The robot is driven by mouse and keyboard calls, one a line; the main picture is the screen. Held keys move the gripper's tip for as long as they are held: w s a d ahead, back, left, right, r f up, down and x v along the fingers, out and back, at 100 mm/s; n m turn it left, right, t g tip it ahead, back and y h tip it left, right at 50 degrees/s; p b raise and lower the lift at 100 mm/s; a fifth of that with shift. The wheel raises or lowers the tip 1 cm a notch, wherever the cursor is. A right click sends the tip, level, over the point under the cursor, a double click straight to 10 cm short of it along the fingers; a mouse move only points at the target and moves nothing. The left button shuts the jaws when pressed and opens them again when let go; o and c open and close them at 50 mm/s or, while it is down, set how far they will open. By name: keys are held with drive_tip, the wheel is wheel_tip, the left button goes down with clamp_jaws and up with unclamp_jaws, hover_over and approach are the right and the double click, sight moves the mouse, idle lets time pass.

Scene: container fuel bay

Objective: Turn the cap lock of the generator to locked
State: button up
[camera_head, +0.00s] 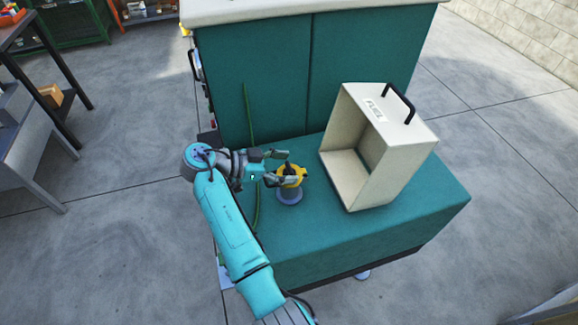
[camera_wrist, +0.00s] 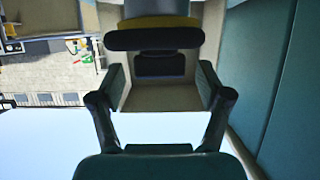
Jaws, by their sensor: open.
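The generator's yellow fuel cap (camera_head: 293,170) sits on a short grey-blue neck (camera_head: 289,195) on top of the low teal housing (camera_head: 345,235). In the wrist view, the cap shows as a yellow ring (camera_wrist: 155,22) with a dark rounded bar (camera_wrist: 155,39). My gripper (camera_head: 284,168) is open at the cap, its fingers spread to either side in the head view and partly covering it. In the wrist view, the fingers (camera_wrist: 161,86) are apart, with the bar ahead of them. I cannot tell whether they touch the cap, nor which lock position it is in.
A cream open-fronted box (camera_head: 400,150) labelled FUEL, with a black handle, stands just right of the cap. A tall teal cabinet (camera_head: 310,75) rises behind. A thin green upright strip (camera_head: 249,125) stands near my wrist. A grey bench (camera_head: 30,150) is at left; the floor between is clear.

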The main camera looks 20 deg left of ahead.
drive_tip(key=shift+v, duration=3.2)
